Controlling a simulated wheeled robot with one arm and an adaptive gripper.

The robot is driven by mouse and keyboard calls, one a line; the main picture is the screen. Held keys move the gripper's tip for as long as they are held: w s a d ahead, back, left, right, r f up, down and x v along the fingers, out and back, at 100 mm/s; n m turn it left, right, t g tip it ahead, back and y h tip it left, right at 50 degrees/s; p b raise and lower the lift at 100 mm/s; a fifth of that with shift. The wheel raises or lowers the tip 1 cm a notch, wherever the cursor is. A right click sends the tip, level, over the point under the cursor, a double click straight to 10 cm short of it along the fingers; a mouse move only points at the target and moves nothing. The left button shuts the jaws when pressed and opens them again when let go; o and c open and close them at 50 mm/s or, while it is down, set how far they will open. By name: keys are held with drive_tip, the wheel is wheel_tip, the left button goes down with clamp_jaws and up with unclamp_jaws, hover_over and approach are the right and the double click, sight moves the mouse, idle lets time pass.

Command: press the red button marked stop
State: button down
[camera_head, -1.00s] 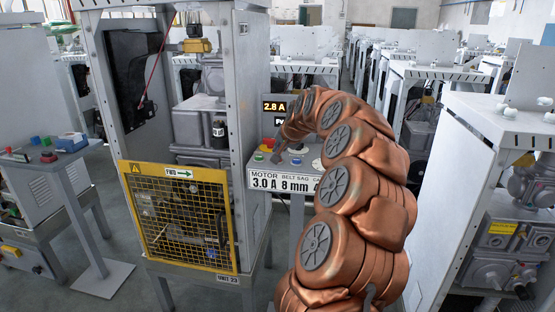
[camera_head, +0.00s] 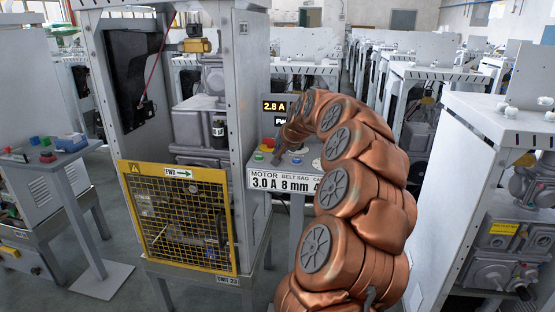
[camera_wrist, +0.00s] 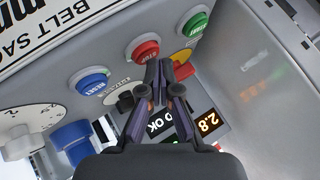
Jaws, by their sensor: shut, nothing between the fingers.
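The red button (camera_wrist: 143,49) is a round cap in a pale ring on the grey panel in the wrist view, between the green button (camera_wrist: 194,21) and the blue button marked reset (camera_wrist: 88,82). Its own lettering is hard to read. My gripper (camera_wrist: 159,70) is shut and empty, its fingertips just below and right of the red cap in the picture. I cannot tell whether they touch it. In the head view my gripper (camera_head: 281,153) is over the sloped panel and hides part of the buttons.
A larger red knob on a yellow disc (camera_wrist: 182,57) is partly hidden behind my fingers. A black knob (camera_wrist: 126,102) and the lit display (camera_wrist: 208,122) are close by. The machine cabinet with a yellow mesh guard (camera_head: 180,215) stands left of the panel.

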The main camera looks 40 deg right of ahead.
drive_tip(key=shift+f+b, duration=0.3)
drive_tip(key=shift+f, duration=0.15)
idle(0.4)
drive_tip(key=shift+r, duration=0.95)
drive_tip(key=shift+r+p, duration=0.9)
drive_tip(key=shift+r, duration=1.6)
